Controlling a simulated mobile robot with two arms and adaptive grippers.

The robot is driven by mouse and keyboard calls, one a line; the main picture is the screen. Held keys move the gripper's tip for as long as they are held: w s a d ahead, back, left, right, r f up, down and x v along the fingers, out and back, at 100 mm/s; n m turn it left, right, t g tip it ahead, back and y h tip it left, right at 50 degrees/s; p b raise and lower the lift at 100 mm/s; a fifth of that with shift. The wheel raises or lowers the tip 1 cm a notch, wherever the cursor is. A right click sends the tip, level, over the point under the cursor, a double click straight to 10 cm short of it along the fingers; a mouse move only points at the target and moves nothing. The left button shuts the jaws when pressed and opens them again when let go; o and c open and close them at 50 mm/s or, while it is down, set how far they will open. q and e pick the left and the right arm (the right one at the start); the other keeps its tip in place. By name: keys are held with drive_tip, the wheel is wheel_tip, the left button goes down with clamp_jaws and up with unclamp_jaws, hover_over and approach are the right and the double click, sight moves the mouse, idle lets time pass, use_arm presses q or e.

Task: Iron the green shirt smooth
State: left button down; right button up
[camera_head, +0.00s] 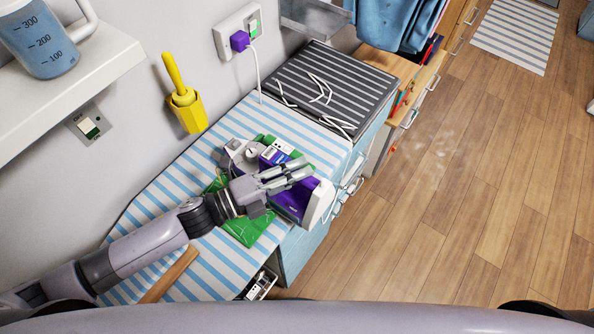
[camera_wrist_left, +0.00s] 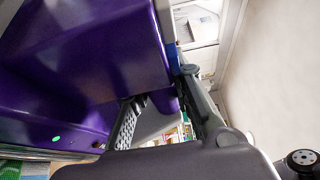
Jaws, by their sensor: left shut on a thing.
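The green shirt (camera_head: 246,230) lies on the blue-and-white striped ironing board (camera_head: 165,205). Much of it is hidden under my left arm and the iron. The purple and white iron (camera_head: 318,203) is over the shirt, at the board's right edge. My left gripper (camera_head: 292,174) is shut on the iron. In the left wrist view, the iron's purple body (camera_wrist_left: 85,55) fills the upper left beside the gripper's fingers (camera_wrist_left: 160,105). A bit of green cloth shows at the lower left there. I cannot tell whether the iron's sole touches the shirt. My right gripper is out of view.
A purple plug (camera_head: 240,40) with a white cord sits in the wall socket. The cord runs onto a dark striped mat (camera_head: 330,85). A yellow holder (camera_head: 187,110) hangs on the wall. Drawers stand along the right. The wooden floor (camera_head: 470,200) is clear.

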sight(265, 165)
use_arm(q)
drive_tip(key=shift+w+a+r+b, duration=0.1)
drive_tip(key=shift+w+a+b, duration=0.15)
drive_tip(key=shift+w+a, duration=0.65)
drive_tip(key=shift+w+a+r+b, duration=0.1)
drive_tip(key=shift+w+a+b, duration=0.1)
drive_tip(key=shift+w+a, duration=0.65)
drive_tip(key=shift+s+a, duration=0.25)
drive_tip(key=shift+w+a+f+b, duration=0.1)
drive_tip(key=shift+w+a+b, duration=0.15)
drive_tip(key=shift+w+a, duration=0.25)
drive_tip(key=shift+w+a+f+b, duration=0.1)
drive_tip(key=shift+w+a+b, duration=0.15)
drive_tip(key=shift+a, duration=0.4)
drive_tip(key=shift+s+d+p, duration=0.35)
drive_tip(key=shift+s+d, duration=0.25)
drive_tip(key=shift+d, duration=0.05)
drive_tip(key=shift+s+d+p, duration=0.2)
drive_tip(key=shift+s+d, duration=0.3)
drive_tip(key=shift+d, duration=0.2)
drive_tip(key=shift+s+d+p, duration=0.2)
drive_tip(key=shift+s+d, duration=0.3)
drive_tip(key=shift+d, duration=0.2)
drive_tip(key=shift+d, duration=0.1)
